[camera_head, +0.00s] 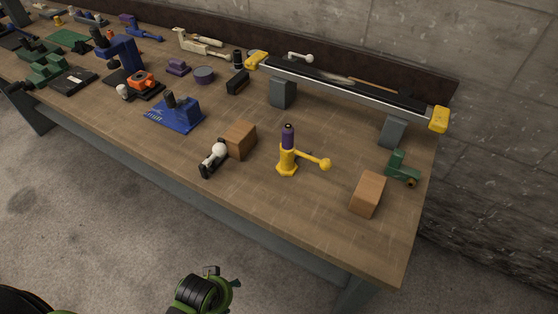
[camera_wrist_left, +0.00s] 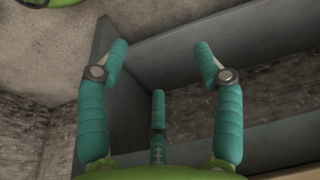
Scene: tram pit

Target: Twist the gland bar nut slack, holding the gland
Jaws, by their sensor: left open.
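A yellow fitting (camera_head: 287,158) with a hexagonal foot and a side bar ending in a ball stands upright on the workbench in the head view. A dark purple cylinder (camera_head: 288,136) rises from its top. This looks like the gland with its bar nut, though I cannot tell for certain which part is which. My left gripper (camera_head: 215,285) is below the bench's front edge in the head view, well apart from the fitting. In the left wrist view its teal fingers (camera_wrist_left: 160,70) are spread open and empty. My right gripper is not in view.
The workbench (camera_head: 260,204) has wooden blocks (camera_head: 240,140) and (camera_head: 369,194), a black part with a white ball (camera_head: 213,158), a blue fixture (camera_head: 176,112) and a green bracket (camera_head: 402,168). A long rail (camera_head: 340,85) lies behind. Bare wood surrounds the fitting's front.

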